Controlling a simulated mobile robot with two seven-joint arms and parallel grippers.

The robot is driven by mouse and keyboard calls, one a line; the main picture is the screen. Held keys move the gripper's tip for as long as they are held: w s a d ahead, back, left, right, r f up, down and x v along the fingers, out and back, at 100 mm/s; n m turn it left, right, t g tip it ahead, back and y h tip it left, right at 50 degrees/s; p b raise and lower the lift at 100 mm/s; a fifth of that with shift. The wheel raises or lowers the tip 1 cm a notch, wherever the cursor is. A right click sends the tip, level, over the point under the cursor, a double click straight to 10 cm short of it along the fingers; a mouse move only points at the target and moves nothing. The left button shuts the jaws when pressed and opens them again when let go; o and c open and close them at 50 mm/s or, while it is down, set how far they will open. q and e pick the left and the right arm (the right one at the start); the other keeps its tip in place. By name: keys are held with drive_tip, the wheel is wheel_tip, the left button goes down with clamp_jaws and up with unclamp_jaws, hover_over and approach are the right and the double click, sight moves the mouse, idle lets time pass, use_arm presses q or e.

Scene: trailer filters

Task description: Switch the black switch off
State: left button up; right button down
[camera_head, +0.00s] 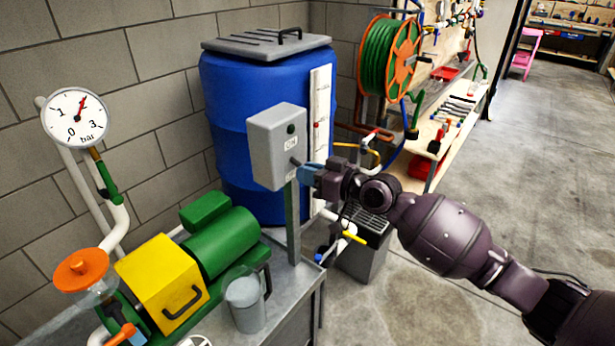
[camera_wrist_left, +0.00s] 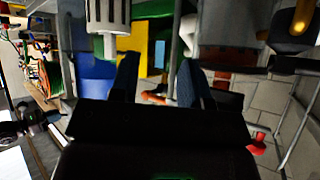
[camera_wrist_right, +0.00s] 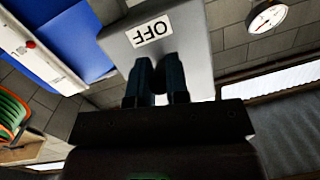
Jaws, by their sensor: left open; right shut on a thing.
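A grey switch box (camera_head: 266,150) stands on a post, with an ON label (camera_head: 291,143) on its front face. The OFF label (camera_wrist_right: 150,30) shows upside down in the right wrist view. The black switch (camera_head: 295,162) shows only as a small dark bit on the front face, mostly hidden by my fingers. My right gripper (camera_head: 304,171) is at this face, shut on the switch; its fingertips (camera_wrist_right: 158,62) sit close together beside the OFF label. My left gripper (camera_wrist_left: 158,75) is open and empty in its wrist view, away from the box.
A blue barrel (camera_head: 235,110) stands behind the box. A green and yellow pump (camera_head: 190,265) and a clear jug (camera_head: 245,302) are on the metal cart below. A pressure gauge (camera_head: 75,117) is at left, a hose reel (camera_head: 392,58) behind.

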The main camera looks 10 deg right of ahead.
drive_tip(key=shift+f+b, duration=0.15)
drive_tip(key=shift+b, duration=0.15)
idle(0.4)
drive_tip(key=c, duration=1.1)
unclamp_jaws()
drive_tip(key=f+v, duration=0.1)
drive_tip(key=v, duration=0.9)
drive_tip(key=shift+s+d+r+b, duration=0.25)
drive_tip(key=shift+s+r+b, duration=0.1)
